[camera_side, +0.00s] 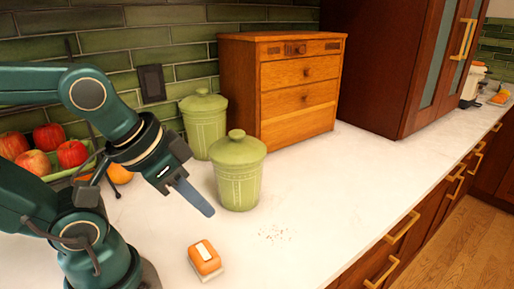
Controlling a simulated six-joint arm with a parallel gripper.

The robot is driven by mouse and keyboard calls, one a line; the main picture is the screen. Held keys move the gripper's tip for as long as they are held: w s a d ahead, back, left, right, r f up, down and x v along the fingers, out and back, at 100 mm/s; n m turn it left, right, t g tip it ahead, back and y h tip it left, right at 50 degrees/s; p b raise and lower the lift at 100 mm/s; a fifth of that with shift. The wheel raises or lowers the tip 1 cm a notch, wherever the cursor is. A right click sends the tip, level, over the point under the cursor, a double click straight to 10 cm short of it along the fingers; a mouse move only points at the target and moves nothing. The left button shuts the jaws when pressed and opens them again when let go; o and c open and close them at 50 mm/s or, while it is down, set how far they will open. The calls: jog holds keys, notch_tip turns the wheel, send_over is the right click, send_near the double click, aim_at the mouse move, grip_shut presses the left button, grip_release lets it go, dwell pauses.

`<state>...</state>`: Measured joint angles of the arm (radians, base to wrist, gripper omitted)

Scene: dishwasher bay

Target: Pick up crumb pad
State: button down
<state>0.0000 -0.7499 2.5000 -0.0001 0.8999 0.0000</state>
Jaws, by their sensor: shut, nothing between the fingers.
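The crumb pad (205,260) appears to be the small orange block with a white strip on top, lying on the white counter near the bottom of the side view. My gripper (208,211) is shut and empty. It hangs above the counter, higher in the picture than the pad and apart from it. Its blue-grey fingers point down and to the right, close to the left side of the front green canister.
Two lidded green canisters, front (239,173) and rear (204,124), stand by a wooden drawer box (298,95). Red apples (48,137) sit in a green holder at left. The counter (330,190) is clear to the right, up to its front edge.

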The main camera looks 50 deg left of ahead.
jog(key=shift+c, duration=0.2)
grip_release()
jog(key=m+g+y, duration=0.4)
jog(key=m+g, duration=0.1)
jog(key=m, duration=1.3)
send_over(204, 252)
jog(key=d, duration=0.1)
jog(key=f, duration=0.9)
jog(key=shift+w+d+f, duration=0.2)
jog(key=shift+w+f, duration=0.05)
jog(key=shift+w, duration=0.05)
jog(key=shift+s+d+f+g+y, duration=0.1)
jog(key=shift+s+f+g+y, duration=0.2)
jog(key=shift+f, duration=0.2)
jog(key=shift+x, duration=2.4)
